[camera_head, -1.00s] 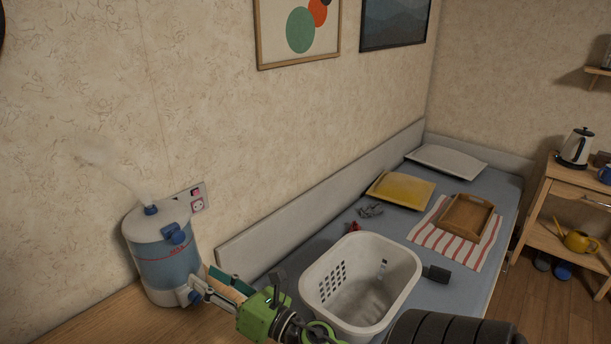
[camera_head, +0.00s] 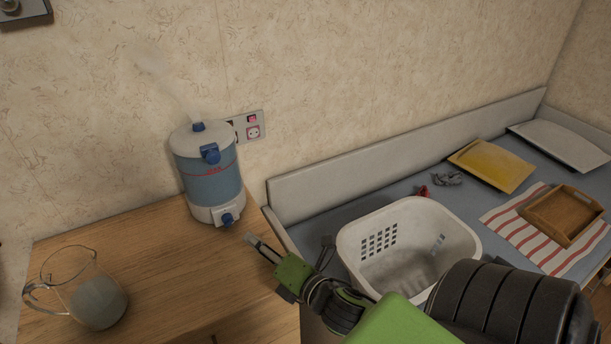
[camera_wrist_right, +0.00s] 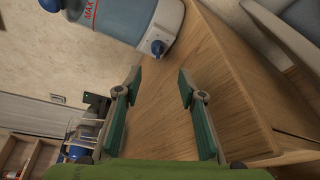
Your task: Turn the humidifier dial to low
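The humidifier (camera_head: 208,180) stands upright on the wooden table by the wall, a blue and white tank with a thin mist above it. Its blue dial (camera_head: 227,219) is low on the white base, facing me. The dial also shows in the right wrist view (camera_wrist_right: 158,47), beyond the fingertips and apart from them. My right gripper (camera_head: 255,245) is to the right of and below the dial in the head view. In the right wrist view (camera_wrist_right: 160,80) its two green-padded fingers are spread with nothing between them. The dial's setting is too small to read. My left gripper is out of view.
A glass pitcher (camera_head: 94,292) stands at the table's left front. A white laundry basket (camera_head: 462,238) is right of my right gripper, beside the bed. A wall socket (camera_head: 253,130) is behind the humidifier. The table (camera_head: 165,262) between pitcher and humidifier is clear.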

